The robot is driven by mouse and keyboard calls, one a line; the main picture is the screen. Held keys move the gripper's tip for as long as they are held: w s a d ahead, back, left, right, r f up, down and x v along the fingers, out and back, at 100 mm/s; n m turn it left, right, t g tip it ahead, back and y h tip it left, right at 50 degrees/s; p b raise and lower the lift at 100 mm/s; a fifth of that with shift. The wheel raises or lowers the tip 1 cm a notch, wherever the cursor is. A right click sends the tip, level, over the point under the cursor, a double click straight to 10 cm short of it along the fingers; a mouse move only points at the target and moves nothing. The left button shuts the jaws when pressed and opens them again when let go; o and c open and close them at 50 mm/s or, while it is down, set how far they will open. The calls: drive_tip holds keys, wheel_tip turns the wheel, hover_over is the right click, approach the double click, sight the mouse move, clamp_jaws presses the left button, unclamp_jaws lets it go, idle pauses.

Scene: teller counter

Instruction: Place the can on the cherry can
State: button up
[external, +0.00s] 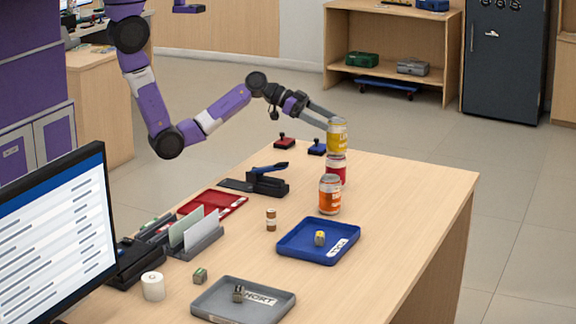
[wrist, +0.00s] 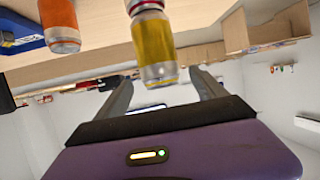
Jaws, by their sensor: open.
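A yellow can (external: 337,138) stands upright on top of the red can (external: 336,171), which I take to be the cherry can, on the counter. In the wrist view, which is upside down, the yellow can (wrist: 155,48) touches the red can's end (wrist: 145,6). My gripper (external: 328,121) is at the yellow can's upper left in the external view. In the wrist view my gripper (wrist: 163,78) is open, with its fingers apart on either side of the yellow can's top end and not touching it. Most of the red can is out of the wrist view.
An orange can (external: 329,197) stands close in front of the stack. A blue tray (external: 290,249), a black stapler (external: 268,184) and two stamps (external: 317,147) are nearby. The counter right of the cans is clear.

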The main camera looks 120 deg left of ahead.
drive_tip(key=v, duration=0.5)
idle(0.5)
drive_tip(key=s+a+r+n+t+y, duration=0.1)
drive_tip(key=a+r+n+y, duration=0.3)
drive_tip(key=a+y, duration=0.1)
drive_tip(key=s+d+f+t, duration=0.15)
drive_tip(key=s+d, duration=0.25)
drive_tip(key=d, duration=0.4)
drive_tip(key=s+d+f+y, duration=0.15)
drive_tip(key=s+d, duration=0.25)
drive_tip(key=d, duration=0.5)
drive_tip(key=s+d+f+t, duration=0.1)
drive_tip(key=s+d+f, duration=0.15)
drive_tip(key=d, duration=0.55)
drive_tip(key=s+d+f+m+g+h, duration=0.2)
drive_tip(key=s+d+m+h, duration=0.3)
drive_tip(key=s+d, duration=1.1)
drive_tip(key=f+h, duration=0.1)
drive_tip(key=h, duration=0.2)
drive_tip(key=shift+m, duration=0.4)
